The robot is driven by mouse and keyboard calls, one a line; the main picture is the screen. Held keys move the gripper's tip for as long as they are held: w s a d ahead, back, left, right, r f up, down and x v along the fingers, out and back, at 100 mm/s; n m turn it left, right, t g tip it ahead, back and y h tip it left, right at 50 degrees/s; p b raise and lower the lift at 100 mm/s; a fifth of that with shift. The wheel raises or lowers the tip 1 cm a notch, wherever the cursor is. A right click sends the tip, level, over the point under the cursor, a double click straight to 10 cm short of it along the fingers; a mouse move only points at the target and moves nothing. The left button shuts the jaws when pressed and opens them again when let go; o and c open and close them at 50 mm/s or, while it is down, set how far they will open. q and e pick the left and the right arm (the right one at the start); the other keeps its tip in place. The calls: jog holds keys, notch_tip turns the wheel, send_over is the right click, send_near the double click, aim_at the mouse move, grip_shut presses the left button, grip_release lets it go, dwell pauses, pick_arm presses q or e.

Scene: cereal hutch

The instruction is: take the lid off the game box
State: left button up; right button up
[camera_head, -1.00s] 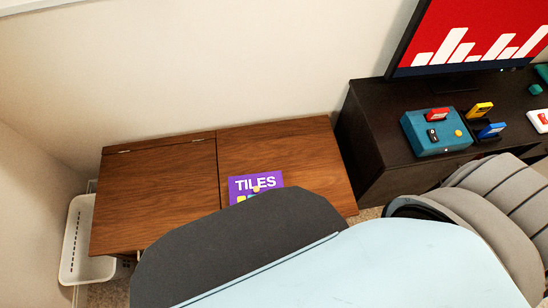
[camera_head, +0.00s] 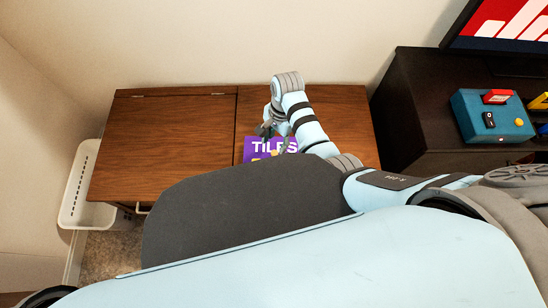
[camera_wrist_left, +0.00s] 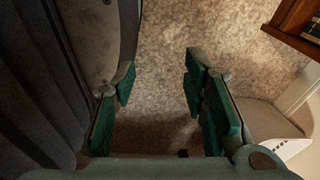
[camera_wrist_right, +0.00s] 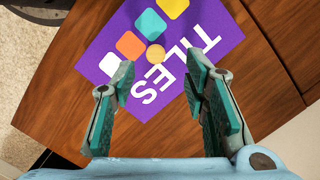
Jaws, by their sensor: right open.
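The purple game box (camera_head: 252,154) with the word TILES lies on the right part of the wooden cabinet top, partly hidden by my body and right arm. In the right wrist view its purple top (camera_wrist_right: 200,25) shows coloured squares and a small round wooden knob (camera_wrist_right: 155,54). My right gripper (camera_head: 268,132) is over the box. In the right wrist view it (camera_wrist_right: 158,88) is open and empty, with the knob just beyond and between the fingertips. My left gripper (camera_wrist_left: 158,80) is open and empty over the carpet; it is hidden in the head view.
The wooden cabinet top (camera_head: 165,150) has a closed hinged panel on the left and is bare there. A white basket (camera_head: 82,190) stands at its left. A dark stand (camera_head: 415,110) on the right holds a teal console (camera_head: 490,120) and a screen. A wall runs behind.

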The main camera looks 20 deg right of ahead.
aim_at(275, 153)
jog(key=f+b, duration=0.2)
jog(key=f, duration=0.1)
jog(key=f+b, duration=0.1)
jog(key=f, duration=0.1)
jog(key=shift+s+a, duration=0.25)
jog(key=shift+s, duration=0.15)
jog(key=shift+r, duration=0.1)
jog(key=shift+c, duration=0.7)
pick_arm(q)
jog(key=f, duration=0.1)
jog(key=a+f, duration=0.1)
jog(key=shift+w+a+f, duration=0.25)
jog(key=shift+w+f, duration=0.1)
jog(key=shift+f, duration=0.05)
pick_arm(e)
grip_shut()
